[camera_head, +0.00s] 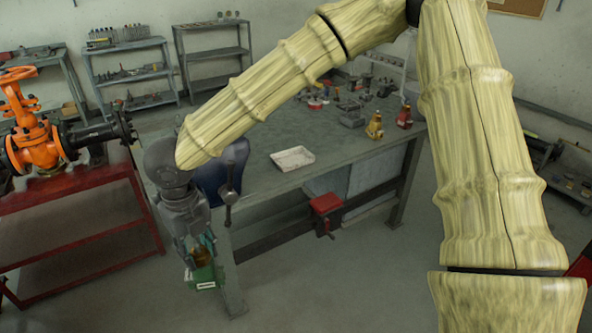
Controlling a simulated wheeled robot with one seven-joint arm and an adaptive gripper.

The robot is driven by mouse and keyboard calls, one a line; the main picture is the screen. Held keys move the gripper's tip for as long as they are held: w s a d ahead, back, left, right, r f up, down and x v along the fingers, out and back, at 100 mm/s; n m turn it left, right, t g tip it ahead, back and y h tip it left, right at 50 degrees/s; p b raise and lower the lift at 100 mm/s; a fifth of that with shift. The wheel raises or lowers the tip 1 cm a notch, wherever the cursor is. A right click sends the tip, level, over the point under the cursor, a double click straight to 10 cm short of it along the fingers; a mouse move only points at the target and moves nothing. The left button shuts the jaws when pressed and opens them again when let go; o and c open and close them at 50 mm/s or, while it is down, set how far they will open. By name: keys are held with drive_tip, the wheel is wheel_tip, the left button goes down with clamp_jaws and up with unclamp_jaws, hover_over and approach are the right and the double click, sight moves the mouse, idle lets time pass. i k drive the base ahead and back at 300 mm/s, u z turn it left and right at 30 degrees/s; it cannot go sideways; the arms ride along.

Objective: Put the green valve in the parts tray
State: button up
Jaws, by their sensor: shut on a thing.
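My gripper (197,252) is at the lower left of the head view, pointing down beside the near left end of the workbench. It is shut on the green valve (203,278), which has a brass-coloured part near the fingers and a white label low on its body. The fingers partly hide the valve. The valve hangs in the air, well above the floor as far as I can tell. The parts tray (293,159) is a shallow pale tray on the bench top, up and to the right of my gripper. It looks empty.
The grey workbench (330,172) carries a yellow valve (375,126), a red valve (404,117) and several metal parts farther back. A vise handle (230,195) sticks out at its near left corner. A large orange gate valve (37,140) stands on a red stand (75,205) at left.

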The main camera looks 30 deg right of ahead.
sight(294, 160)
drive_tip(key=k, duration=0.75)
drive_tip(key=z, duration=1.55)
drive_tip(key=i, duration=2.6)
drive_tip(key=u, duration=2.15)
